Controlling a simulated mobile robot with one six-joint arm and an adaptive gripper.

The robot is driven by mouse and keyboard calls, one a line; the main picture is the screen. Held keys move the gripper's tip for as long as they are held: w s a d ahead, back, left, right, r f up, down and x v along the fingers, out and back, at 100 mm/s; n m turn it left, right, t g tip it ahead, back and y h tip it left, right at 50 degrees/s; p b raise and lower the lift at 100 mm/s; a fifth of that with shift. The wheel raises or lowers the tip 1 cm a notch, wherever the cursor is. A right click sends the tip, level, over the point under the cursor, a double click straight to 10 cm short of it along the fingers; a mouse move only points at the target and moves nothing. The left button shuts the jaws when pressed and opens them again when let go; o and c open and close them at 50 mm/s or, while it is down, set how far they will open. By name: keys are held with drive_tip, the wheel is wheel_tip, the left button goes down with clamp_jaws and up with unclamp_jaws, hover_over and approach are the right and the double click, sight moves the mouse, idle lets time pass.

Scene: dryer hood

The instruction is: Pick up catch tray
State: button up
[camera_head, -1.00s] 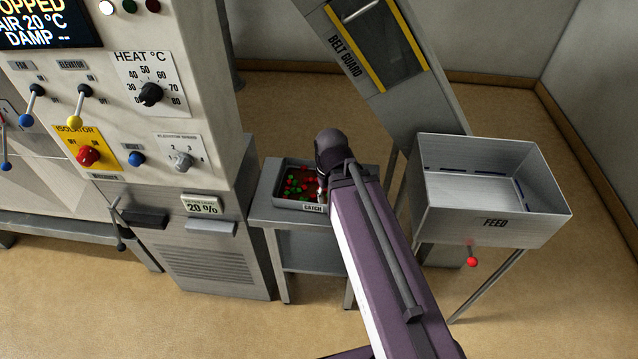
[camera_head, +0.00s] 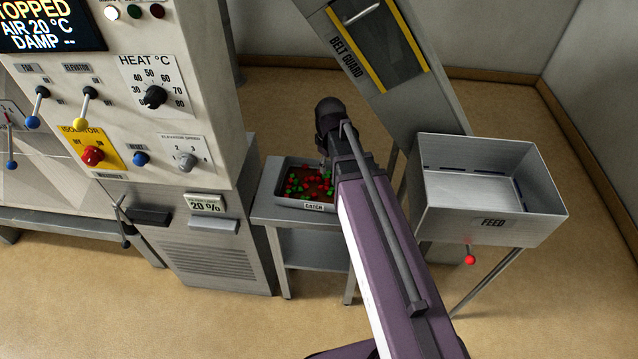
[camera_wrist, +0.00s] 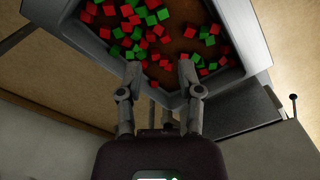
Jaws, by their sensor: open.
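The catch tray (camera_head: 305,205) is a grey metal tray with a "CATCH" label on its front wall. It sits on a small metal stand and holds several red and green cubes. In the wrist view the tray's wall (camera_wrist: 75,30) fills the upper part. My gripper (camera_wrist: 160,70) is open, its two fingers apart, with the fingertips over or near the tray's near rim in that view. I cannot tell whether they touch it.
The metal stand (camera_head: 300,258) stands between the control cabinet (camera_head: 215,255) and the feed hopper (camera_head: 490,220). The sloping belt guard (camera_head: 375,70) rises behind it. A red-knobbed lever (camera_head: 470,259) hangs under the hopper. The floor in front is clear.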

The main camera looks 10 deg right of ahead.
sight(319, 184)
drive_tip(key=w+d+r+n+p, duration=0.1)
drive_tip(key=w+r+n+p, duration=0.1)
drive_tip(key=w+n, duration=0.5)
drive_tip(key=w, duration=0.3)
drive_tip(key=shift+w+d+r, duration=0.15)
drive_tip(key=shift+w+r, duration=0.2)
drive_tip(key=shift+f, duration=0.15)
wheel_tip(319, 184, down, 8)
drive_tip(key=b, duration=0.8)
drive_tip(key=shift+f, duration=0.2)
drive_tip(key=shift+b, duration=0.3)
drive_tip(key=shift+a+f+b, duration=0.2)
drive_tip(key=shift+f+b, duration=2.35)
drive_tip(key=shift+f, duration=0.05)
clamp_jaws()
